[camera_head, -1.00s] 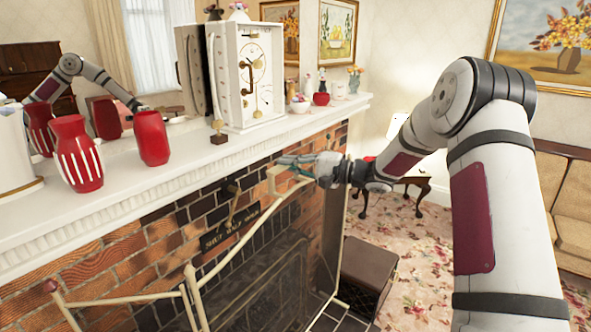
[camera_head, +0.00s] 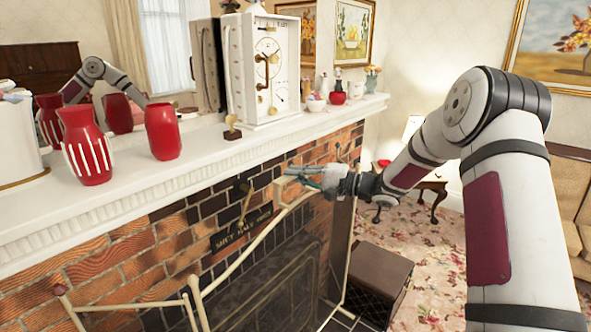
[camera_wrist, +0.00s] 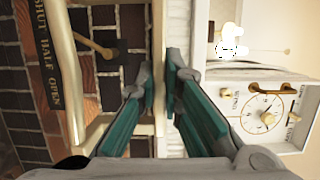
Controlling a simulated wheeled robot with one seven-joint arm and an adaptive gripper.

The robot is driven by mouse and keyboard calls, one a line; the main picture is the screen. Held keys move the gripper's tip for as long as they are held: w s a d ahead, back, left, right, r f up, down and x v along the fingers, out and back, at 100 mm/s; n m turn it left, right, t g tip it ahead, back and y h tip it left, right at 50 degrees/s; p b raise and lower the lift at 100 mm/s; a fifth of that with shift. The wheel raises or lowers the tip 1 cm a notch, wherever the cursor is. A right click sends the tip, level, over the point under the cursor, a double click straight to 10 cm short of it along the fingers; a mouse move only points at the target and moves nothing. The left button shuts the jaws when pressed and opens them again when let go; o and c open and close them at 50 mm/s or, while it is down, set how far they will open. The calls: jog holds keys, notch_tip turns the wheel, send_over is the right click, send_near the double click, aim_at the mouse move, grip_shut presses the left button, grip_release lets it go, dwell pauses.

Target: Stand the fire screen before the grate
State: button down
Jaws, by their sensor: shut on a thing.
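The fire screen (camera_head: 243,253) has cream-gold frame bars and dark see-through panels. It stands across the front of the fireplace, with a folded wing at the lower left. My gripper (camera_head: 300,178) is at the upper right part of its frame, shut on it just below the mantel edge. In the wrist view, the teal fingers (camera_wrist: 160,85) are close together over a pale bar, and a frame bar (camera_wrist: 66,80) runs to their left. The grate is behind the screen and I cannot make it out clearly. The screen's feet are mostly out of view.
The white mantel (camera_head: 190,170) juts out above the screen and carries red vases (camera_head: 162,132) and a white clock (camera_head: 268,70). A damper plate (camera_head: 243,231) reads "SHUT HALF OPEN". A brown box (camera_head: 380,275) stands right of the hearth. Flowered carpet is beyond it.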

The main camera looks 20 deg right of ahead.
aim_at(304, 270)
jog(key=shift+f+b, duration=6.7)
jog(key=shift+f, duration=8.3)
jog(key=shift+f+b, duration=0.75)
jog(key=shift+f, duration=0.85)
